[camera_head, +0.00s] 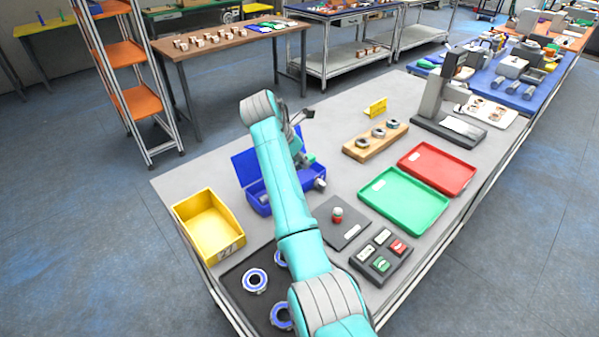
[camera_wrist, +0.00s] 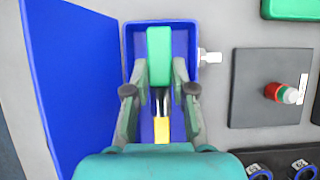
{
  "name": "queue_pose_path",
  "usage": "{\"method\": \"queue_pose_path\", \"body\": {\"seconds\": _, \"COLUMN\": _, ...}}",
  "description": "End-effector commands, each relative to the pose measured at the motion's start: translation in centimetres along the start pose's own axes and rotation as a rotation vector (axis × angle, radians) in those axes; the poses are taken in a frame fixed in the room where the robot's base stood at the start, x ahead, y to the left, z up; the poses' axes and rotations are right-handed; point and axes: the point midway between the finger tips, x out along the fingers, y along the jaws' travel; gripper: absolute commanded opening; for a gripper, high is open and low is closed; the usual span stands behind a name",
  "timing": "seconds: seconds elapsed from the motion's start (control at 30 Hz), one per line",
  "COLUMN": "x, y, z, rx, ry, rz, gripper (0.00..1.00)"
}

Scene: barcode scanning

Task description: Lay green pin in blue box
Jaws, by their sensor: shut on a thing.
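The blue box (camera_head: 258,204) stands open on the table in the head view, partly hidden behind my arm. In the wrist view, I look down into the blue box (camera_wrist: 187,33), with its blue lid (camera_wrist: 82,75) raised on the left. My gripper (camera_wrist: 160,70) is over the box opening, its two fingers shut on the green pin (camera_wrist: 159,48). The pin points toward the top of the wrist view and lies within the box outline. Whether it touches the box floor cannot be told. A black and yellow piece (camera_wrist: 162,128) shows between the fingers below it.
A dark pad (camera_head: 345,226) with a red-and-green piece (camera_head: 337,214) is right of the box. A yellow bin (camera_head: 208,222) is at left. Green (camera_head: 403,201) and red (camera_head: 437,167) trays lie at right. A wooden block with rings (camera_head: 376,140) stands farther back. A pale fitting (camera_wrist: 209,57) juts from the box's right side.

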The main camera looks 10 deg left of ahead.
Motion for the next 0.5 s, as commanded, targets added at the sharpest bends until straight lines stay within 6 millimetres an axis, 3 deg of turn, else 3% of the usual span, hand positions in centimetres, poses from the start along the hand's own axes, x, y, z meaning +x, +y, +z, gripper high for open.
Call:
{"method": "queue_pose_path", "body": {"seconds": 0.27, "x": 3.5, "y": -0.1, "z": -2.0, "rx": -0.001, "ry": 0.001, "rz": -0.002, "gripper": 0.00}}
{"method": "queue_pose_path", "body": {"seconds": 0.5, "x": 3.8, "y": -0.1, "z": -2.1, "rx": 0.000, "ry": 0.000, "rz": 0.000, "gripper": 0.00}}
